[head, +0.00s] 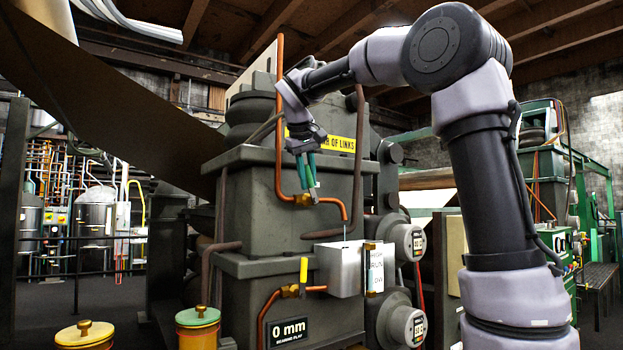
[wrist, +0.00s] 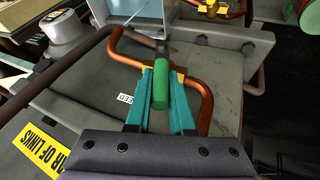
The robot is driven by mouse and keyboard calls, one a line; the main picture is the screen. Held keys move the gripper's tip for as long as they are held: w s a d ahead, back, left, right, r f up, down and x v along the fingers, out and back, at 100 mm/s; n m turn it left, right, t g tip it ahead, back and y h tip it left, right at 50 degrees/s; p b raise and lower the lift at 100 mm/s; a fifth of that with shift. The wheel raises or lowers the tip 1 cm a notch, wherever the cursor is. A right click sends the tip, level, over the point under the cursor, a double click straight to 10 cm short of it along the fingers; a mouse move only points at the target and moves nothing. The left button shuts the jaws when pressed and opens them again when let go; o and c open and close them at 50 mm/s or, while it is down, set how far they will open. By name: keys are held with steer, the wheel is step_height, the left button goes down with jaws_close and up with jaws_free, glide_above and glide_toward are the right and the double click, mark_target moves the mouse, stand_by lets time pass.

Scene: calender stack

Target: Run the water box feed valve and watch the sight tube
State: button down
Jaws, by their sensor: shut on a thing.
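My gripper (head: 308,186), with teal fingers, is shut on a green valve handle (wrist: 160,90); its fingers lie either side of the handle in the wrist view. The handle belongs to a brass valve (head: 304,200) on a copper pipe (head: 279,130) at the grey machine's front. A small white tag (wrist: 125,98) beside it is partly hidden. The pipe runs down toward a white water box (head: 340,268). A panel marked HIGH, RUN and LOW (head: 376,268) is on the box's right. The sight tube seems to stand beside these marks; its water level is too small to read.
A yellow-handled valve (head: 303,270) sits low, left of the box. Two round gauges (head: 408,242) stick out on the right. A brown pipe (head: 358,150) runs down right of my gripper. Brass-knobbed canisters (head: 198,318) stand front left.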

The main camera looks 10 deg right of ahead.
steer(key=shift+s+a+f+t+h, duration=0.15)
steer(key=shift+a+t+h, duration=0.1)
steer(key=shift+h, duration=0.25)
steer(key=shift+s+a+f+t+h, duration=0.1)
steer(key=shift+a+t+h, duration=0.15)
steer(key=shift+h, duration=0.25)
steer(key=c, duration=0.8)
jaws_free()
steer(key=v, duration=1)
steer(key=shift+s+a+r, duration=0.2)
steer(key=shift+s+r, duration=0.05)
stand_by(4.5)
